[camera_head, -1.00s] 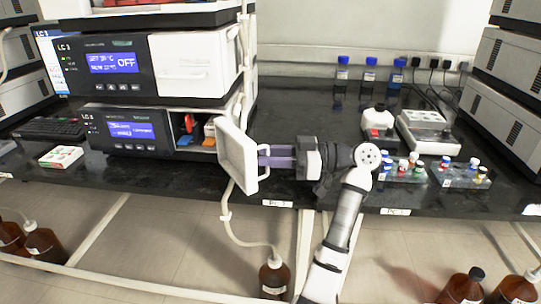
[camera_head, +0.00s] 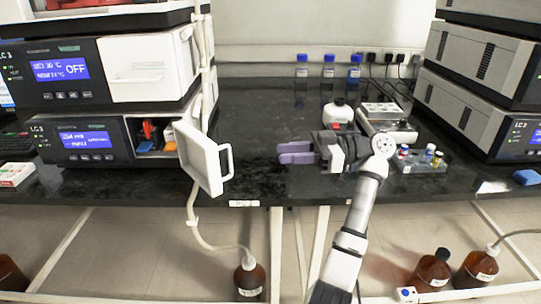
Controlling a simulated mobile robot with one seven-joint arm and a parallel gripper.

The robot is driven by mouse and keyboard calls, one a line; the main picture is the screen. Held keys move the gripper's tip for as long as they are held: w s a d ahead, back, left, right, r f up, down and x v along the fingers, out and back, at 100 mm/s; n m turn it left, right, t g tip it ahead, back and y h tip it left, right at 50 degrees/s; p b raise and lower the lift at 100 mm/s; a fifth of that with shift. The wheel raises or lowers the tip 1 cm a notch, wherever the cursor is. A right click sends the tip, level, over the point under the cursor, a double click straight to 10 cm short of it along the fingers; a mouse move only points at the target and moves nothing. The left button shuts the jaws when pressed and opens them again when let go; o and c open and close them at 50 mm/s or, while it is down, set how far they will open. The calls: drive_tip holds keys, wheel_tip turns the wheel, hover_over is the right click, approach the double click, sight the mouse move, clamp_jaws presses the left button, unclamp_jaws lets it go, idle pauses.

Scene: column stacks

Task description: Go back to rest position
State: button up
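My gripper (camera_head: 282,153) is at the centre of the head view, over the front part of the black bench. Its two purple fingers point left and look slightly apart, with nothing seen between them. The lower instrument (camera_head: 85,139) on the left has its white door (camera_head: 203,158) swung open, with the handle facing my gripper. The fingers are clear of the handle, to its right. Coloured items show inside the open compartment (camera_head: 157,136). My arm rises from the bottom of the view, right of centre.
Blue-capped bottles (camera_head: 328,72) stand at the back. Instrument stacks (camera_head: 479,118) flank the bench (camera_head: 258,120). Brown bottles (camera_head: 249,278) stand below.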

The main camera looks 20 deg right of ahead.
drive_tip(key=shift+s+d, duration=0.15)
drive_tip(key=shift+d, duration=0.4)
